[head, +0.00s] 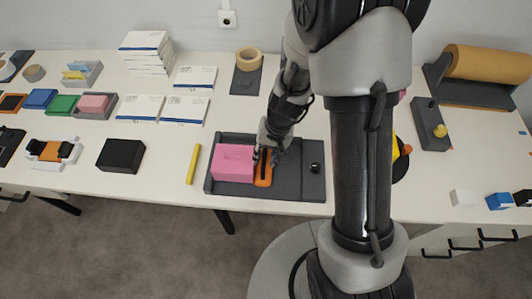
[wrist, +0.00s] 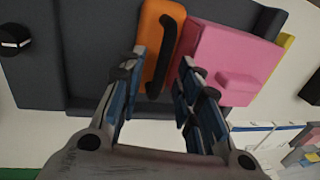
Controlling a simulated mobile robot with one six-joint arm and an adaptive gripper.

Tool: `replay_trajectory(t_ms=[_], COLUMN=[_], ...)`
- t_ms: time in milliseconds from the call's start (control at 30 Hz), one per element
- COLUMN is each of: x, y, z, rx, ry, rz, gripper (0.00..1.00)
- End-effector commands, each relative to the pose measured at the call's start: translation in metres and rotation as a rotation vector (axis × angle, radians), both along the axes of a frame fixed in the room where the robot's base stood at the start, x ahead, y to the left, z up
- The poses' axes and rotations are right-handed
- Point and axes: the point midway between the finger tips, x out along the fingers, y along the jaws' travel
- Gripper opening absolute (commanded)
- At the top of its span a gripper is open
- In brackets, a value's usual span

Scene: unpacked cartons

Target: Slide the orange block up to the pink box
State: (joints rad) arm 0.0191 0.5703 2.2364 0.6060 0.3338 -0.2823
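The pink box (head: 232,161) sits in the left part of a dark grey tray (head: 290,188). The orange block (head: 264,176), with a black handle-like strip on top, stands just right of it. In the wrist view the orange block (wrist: 153,38) lies left of the pink box (wrist: 226,52); only a very thin gap shows, and I cannot tell whether they touch. My gripper (head: 267,153) is over the block's far end. In the wrist view my gripper's spread fingers (wrist: 163,62) are on either side of the block's near end; contact is unclear.
A yellow bar (head: 193,164) lies left of the tray, and a black box (head: 121,156) farther left. A tape roll (head: 249,60) and white book stacks (head: 146,52) are behind. The tray's middle, right of the block, is clear. My arm hides part of the table.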

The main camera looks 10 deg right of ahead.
Motion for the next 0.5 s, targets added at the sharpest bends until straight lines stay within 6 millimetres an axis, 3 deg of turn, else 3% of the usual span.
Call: replay_trajectory(t_ms=[167, 500], x=[0.0, -0.003], y=[-0.002, -0.016], z=[0.014, 0.083], rx=[0.001, 0.0], ry=[-0.004, -0.007], rz=[0.0, 0.0], gripper=[0.31, 0.31])
